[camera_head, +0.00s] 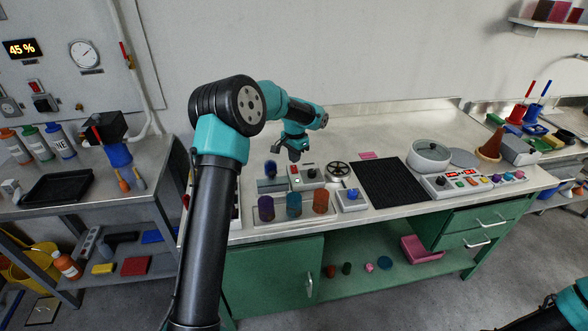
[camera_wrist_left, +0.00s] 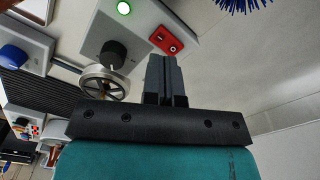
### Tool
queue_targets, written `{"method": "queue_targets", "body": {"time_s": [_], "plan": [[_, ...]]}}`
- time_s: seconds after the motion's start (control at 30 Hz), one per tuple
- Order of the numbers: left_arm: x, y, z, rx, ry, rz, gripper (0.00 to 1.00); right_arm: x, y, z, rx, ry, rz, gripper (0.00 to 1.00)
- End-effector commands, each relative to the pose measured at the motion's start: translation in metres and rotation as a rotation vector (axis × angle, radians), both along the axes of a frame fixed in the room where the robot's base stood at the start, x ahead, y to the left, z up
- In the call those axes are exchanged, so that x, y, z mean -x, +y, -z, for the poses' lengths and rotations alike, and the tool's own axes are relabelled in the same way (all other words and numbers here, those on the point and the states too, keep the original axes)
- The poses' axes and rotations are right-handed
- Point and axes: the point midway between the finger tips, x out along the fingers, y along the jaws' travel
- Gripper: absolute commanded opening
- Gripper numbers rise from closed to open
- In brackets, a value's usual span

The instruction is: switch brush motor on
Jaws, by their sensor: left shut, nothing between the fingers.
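A light grey control box (camera_head: 308,178) stands on the bench. In the left wrist view the box (camera_wrist_left: 97,38) carries a red rocker switch (camera_wrist_left: 166,40) marked I and O, a black knob (camera_wrist_left: 114,51) and a lit green lamp (camera_wrist_left: 124,8). Which side of the rocker is pressed I cannot tell. My left gripper (camera_head: 293,154) is shut and empty, above the back of the box. In the left wrist view its fingertips (camera_wrist_left: 162,60) appear just beside the switch; contact is unclear. A blue bristle brush (camera_wrist_left: 245,3) shows at the top edge there. My right gripper is out of view.
A spoked handwheel (camera_head: 338,170) stands right of the box, with a blue-button box (camera_head: 351,199) in front. Several coloured cylinders stand in a tray (camera_head: 290,217) at the front. A black mat (camera_head: 392,182) lies to the right. The bench behind is clear.

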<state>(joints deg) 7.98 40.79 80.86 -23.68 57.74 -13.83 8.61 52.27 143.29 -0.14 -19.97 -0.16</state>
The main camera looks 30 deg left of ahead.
Motion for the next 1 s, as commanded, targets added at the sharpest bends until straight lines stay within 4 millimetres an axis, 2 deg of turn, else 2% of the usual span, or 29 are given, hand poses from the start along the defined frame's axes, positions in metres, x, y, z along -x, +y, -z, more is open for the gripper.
{"method": "queue_targets", "body": {"time_s": [0.4, 0.87, 1.0], "plan": [[0.0, 0.0, -0.024, 0.0, 0.0, 0.001, 0.0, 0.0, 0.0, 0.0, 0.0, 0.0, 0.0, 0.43], [0.0, 0.0, -0.025, 0.0, 0.0, 0.001, 0.0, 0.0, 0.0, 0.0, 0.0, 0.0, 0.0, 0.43], [-0.002, -0.01, -0.023, 0.012, -0.005, 0.006, 0.0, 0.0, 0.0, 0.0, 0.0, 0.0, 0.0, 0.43]]}}
